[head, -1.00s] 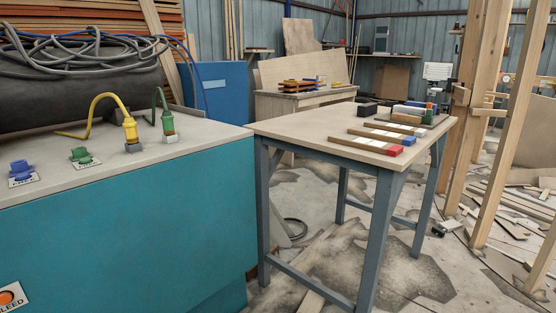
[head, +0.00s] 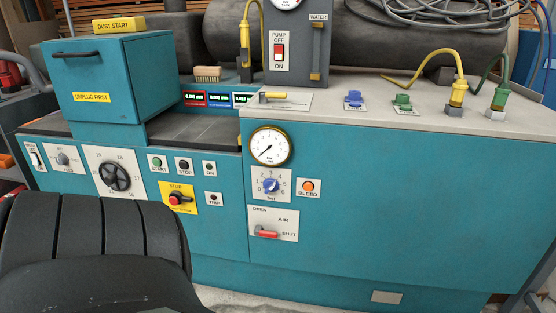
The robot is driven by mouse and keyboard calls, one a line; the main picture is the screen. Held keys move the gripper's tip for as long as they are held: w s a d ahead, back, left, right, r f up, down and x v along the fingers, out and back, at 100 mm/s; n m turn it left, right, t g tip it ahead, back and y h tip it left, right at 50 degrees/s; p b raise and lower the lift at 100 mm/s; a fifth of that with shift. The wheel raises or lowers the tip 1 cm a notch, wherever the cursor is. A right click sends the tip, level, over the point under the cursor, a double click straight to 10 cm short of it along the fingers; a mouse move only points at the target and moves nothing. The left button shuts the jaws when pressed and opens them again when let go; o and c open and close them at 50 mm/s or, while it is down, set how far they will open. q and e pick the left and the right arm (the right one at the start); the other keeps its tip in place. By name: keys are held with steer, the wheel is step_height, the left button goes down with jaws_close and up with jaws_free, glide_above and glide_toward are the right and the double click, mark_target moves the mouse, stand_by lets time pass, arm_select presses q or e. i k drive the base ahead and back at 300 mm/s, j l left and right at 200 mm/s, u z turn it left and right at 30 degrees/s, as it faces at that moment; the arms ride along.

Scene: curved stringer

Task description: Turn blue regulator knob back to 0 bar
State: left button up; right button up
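The gauge's needle seems to point to the lower left. Neither gripper shows in the head view, and nothing touches the knob.
The orange bleed button (head: 308,186) is right of the knob. The red air lever (head: 267,233) is below it, near the SHUT mark. A yellow stop plate (head: 177,197) is to the left. My black arm part covers the lower left. The panel's right side is bare.

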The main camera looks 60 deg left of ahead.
mark_target(272, 185)
steer(key=u, duration=1.8)
